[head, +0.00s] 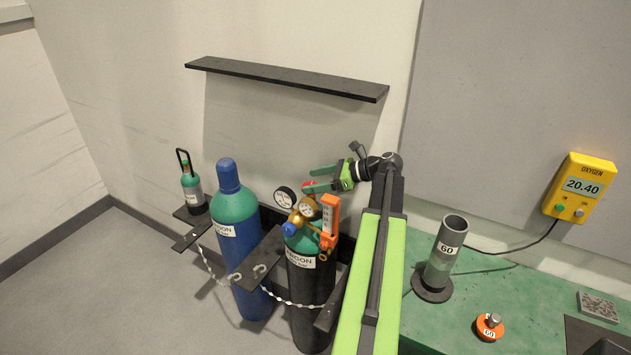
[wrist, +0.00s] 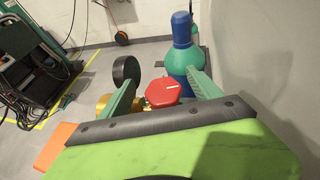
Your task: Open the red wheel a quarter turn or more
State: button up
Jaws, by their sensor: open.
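The red wheel (wrist: 163,93) is a flat red knob with a pale mark on top. In the wrist view it shows between the two green fingers of my gripper (wrist: 163,78), which is open. I cannot tell whether either finger touches it. In the head view the red wheel (head: 308,187) is mostly hidden by the fingers of my gripper (head: 309,179). It sits on top of the dark argon cylinder (head: 307,300) with the brass regulator.
Round gauges (head: 284,197), an orange flowmeter (head: 330,215) and a blue knob (head: 290,230) crowd the cylinder's top. A blue and green cylinder (head: 237,225) stands to its left. A dark shelf (head: 285,77) is on the wall above. A green bench (head: 450,320) is at right.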

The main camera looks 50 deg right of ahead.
notch_tip(320, 180, up, 4)
jog(key=shift+f+p, duration=0.25)
jog(key=shift+p, duration=0.75)
jog(key=s+a+p+v, duration=0.1)
jog(key=p+v, duration=0.4)
jog(key=v, duration=0.7)
jog(key=shift+s+a+r, duration=0.25)
jog(key=shift+a+r, duration=0.2)
